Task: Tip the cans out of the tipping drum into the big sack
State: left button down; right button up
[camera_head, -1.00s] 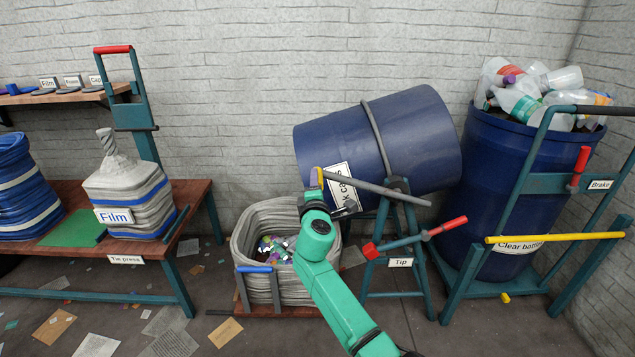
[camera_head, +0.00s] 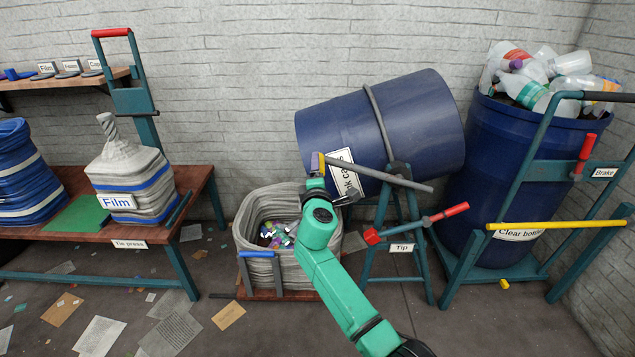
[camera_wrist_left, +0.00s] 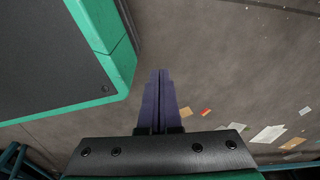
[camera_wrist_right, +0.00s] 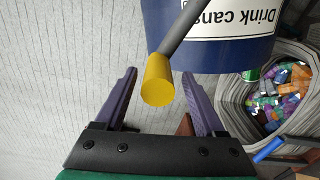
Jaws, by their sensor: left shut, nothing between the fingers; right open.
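The blue tipping drum (camera_head: 405,125) with the drink cans label hangs tilted on its teal stand, its mouth end low and to the left. Its grey bar with a yellow end (camera_head: 318,163) crosses in front of it. The big grey sack (camera_head: 250,225) stands open below the mouth end, with colourful crushed cans (camera_head: 278,235) inside. My right gripper (camera_wrist_right: 159,76) is open, the bar's yellow end (camera_wrist_right: 158,88) showing between its fingers; I cannot tell whether they touch. My left gripper (camera_wrist_left: 158,75) is shut and empty above the floor. The inside of the drum is hidden.
A red-handled lever (camera_head: 447,212) sits on the stand by the Tip sign. A clear bottles drum (camera_head: 475,190) in a teal frame stands close at right. The tie press bench (camera_head: 185,185) with a Film sack is at left. Papers lie on the floor.

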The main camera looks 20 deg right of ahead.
pick_arm(q)
jog(key=s, duration=0.2)
jog(key=f+p, duration=0.1)
jog(key=shift+s+a, duration=0.25)
jog(key=shift+s, duration=0.15)
pick_arm(e)
jog(key=v, duration=1.4)
jog(key=shift+w, duration=0.1)
dwell(0.4)
